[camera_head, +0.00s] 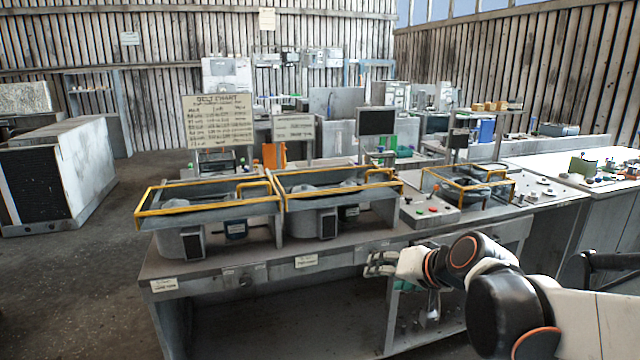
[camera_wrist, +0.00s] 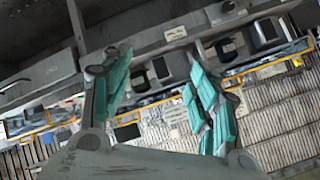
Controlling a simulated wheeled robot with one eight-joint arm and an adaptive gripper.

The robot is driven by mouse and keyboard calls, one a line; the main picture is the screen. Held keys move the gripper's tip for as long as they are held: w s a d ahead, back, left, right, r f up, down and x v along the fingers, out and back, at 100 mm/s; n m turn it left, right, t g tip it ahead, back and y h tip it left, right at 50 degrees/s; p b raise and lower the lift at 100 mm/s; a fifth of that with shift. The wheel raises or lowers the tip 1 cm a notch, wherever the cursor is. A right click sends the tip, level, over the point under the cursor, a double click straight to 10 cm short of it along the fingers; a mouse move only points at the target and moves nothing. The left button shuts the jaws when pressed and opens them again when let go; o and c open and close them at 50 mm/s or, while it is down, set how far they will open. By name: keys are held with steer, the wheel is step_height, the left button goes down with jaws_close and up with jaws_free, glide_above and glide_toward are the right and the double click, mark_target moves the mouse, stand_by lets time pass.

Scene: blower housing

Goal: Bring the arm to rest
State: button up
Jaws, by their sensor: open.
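My arm reaches in from the lower right in the head view. My gripper (camera_head: 380,264) is at the front edge of the workbench (camera_head: 345,252), apart from the housings on top. In the wrist view my gripper (camera_wrist: 160,95) shows its teal-padded fingers spread wide, with nothing between them. Two grey blower housings with yellow rails stand on the bench, a left one (camera_head: 195,241) and a middle one (camera_head: 328,222). Part of the bench front behind my gripper is hidden.
A control box (camera_head: 430,211) with coloured buttons and a smaller yellow-railed fixture (camera_head: 470,186) stand right on the bench. A belt chart (camera_head: 217,120) stands behind the housings. A lower shelf (camera_head: 425,330) is under the bench. The floor at left (camera_head: 80,290) is clear.

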steer(key=s+d+f+n+g+h, duration=0.1)
steer(key=s+d+f+h, duration=0.1)
steer(key=s, duration=0.9)
steer(key=s+d+f+n+g+h, duration=0.1)
steer(key=s+d+h, duration=0.1)
steer(key=s, duration=0.9)
steer(key=shift+s+d+f+n+g, duration=0.3)
steer(key=shift+s+d+f, duration=0.1)
steer(key=shift+d, duration=0.3)
